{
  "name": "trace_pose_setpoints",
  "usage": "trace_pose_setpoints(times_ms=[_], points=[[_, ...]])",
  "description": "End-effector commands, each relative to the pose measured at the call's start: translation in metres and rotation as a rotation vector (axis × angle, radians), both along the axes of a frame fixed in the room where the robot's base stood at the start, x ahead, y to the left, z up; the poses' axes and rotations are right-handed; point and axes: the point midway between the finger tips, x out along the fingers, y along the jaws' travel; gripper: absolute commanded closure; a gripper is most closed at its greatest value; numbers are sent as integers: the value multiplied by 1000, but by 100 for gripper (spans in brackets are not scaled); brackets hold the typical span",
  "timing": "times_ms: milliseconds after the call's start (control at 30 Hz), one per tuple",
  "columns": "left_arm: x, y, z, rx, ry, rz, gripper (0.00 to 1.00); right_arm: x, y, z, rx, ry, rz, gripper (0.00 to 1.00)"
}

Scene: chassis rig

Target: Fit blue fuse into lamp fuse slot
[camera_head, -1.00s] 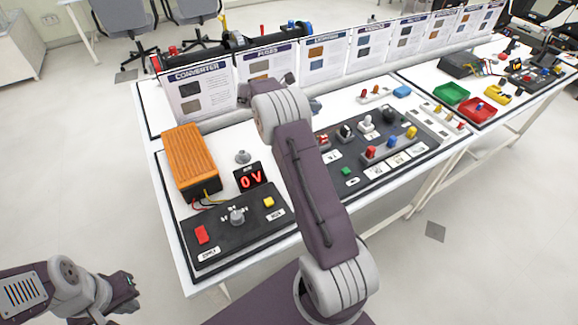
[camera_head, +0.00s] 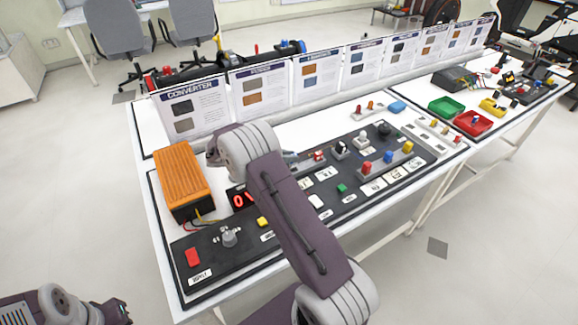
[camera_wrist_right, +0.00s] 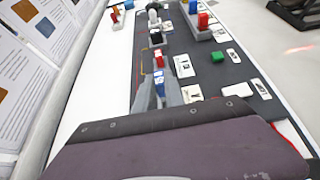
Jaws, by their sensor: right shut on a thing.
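My right gripper (camera_wrist_right: 160,98) is shut on a small blue piece, the blue fuse (camera_wrist_right: 159,88), low over the dark control panel (camera_head: 335,205). Just beyond the fuse in the wrist view is a red piece (camera_wrist_right: 159,60), also visible in the head view (camera_head: 318,155). I cannot tell whether the blue fuse touches the panel or a slot. The labels are too small to read, so I cannot pick out the lamp fuse slot. In the head view my right arm hides part of the panel. My left gripper (camera_head: 118,312) is at the lower left, away from the table; its jaws are unclear.
An orange converter (camera_head: 182,178) stands at the panel's left. A row with red (camera_head: 367,168), blue (camera_head: 388,157) and yellow (camera_head: 408,147) pieces stands to the right. Upright sign boards (camera_head: 318,75) line the back. Green (camera_head: 447,107) and red (camera_head: 473,123) trays lie farther right.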

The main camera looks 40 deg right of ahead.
Motion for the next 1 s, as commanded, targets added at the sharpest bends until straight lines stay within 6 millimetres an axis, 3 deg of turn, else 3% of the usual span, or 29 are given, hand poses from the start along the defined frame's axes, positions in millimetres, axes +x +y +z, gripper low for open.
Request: trace_pose_setpoints(times_ms=[133, 300, 633, 667, 700, 733, 1000], points=[[0, 0, -2, 0, 0, 0, 100, 0, 0, -11, 0, 2, 0, 100], [0, 0, -7, 0, 0, 0, 100, 0, 0, -40, 1, 1, 0, 100], [0, 0, -8, 0, 0, 0, 100, 0, -1, -43, 1, 0, 0, 100], [0, 0, -7, 0, 0, 0, 100, 0, -1, -43, 1, 0, 0, 81], [0, 0, -7, 0, 0, 0, 100, 0, -1, -43, 1, 0, 0, 70], [0, 0, -7, 0, 0, 0, 100, 0, -1, -43, 1, 0, 0, 65], [0, 0, -7, 0, 0, 0, 100, 0, -1, -42, 1, -1, 1, 65]])
